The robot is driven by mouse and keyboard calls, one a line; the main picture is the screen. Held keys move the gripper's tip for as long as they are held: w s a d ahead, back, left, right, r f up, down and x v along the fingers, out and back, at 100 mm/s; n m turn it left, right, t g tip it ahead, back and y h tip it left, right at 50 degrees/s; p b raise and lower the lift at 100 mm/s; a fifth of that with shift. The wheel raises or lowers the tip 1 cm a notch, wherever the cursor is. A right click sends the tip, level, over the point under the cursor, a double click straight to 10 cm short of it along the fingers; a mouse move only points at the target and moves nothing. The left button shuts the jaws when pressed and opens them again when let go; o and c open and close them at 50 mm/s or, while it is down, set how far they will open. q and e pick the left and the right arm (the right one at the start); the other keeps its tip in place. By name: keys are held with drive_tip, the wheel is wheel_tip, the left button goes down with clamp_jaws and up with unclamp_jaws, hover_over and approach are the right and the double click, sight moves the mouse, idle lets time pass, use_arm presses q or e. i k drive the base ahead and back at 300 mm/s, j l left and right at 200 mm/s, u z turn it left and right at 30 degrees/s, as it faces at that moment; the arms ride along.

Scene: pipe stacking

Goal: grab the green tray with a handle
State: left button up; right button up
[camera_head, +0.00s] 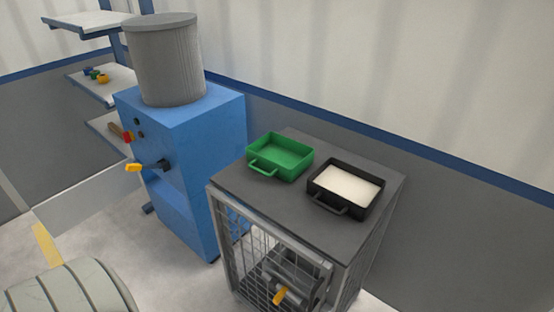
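The green tray (293,153) is an open rectangular tray with a looped handle (262,166) on its near side. It sits upright on the left part of the dark grey top of a mesh-sided cabinet (255,190). The tray looks empty and nothing touches its handle. Neither of my grippers can be made out in the head view.
A black tray (345,207) with white contents stands just right of the green one. A blue machine (182,140) carrying a grey ribbed drum (168,65) stands to the left. Wall shelves (105,85) are behind it. A grey ribbed round object (70,290) fills the lower left.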

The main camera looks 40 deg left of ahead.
sight(285, 158)
drive_tip(key=i+u, duration=0.15)
drive_tip(key=u, duration=0.35)
drive_tip(key=i+u, duration=0.2)
drive_tip(key=u, duration=0.25)
drive_tip(key=i+u, duration=0.2)
drive_tip(key=u, duration=0.3)
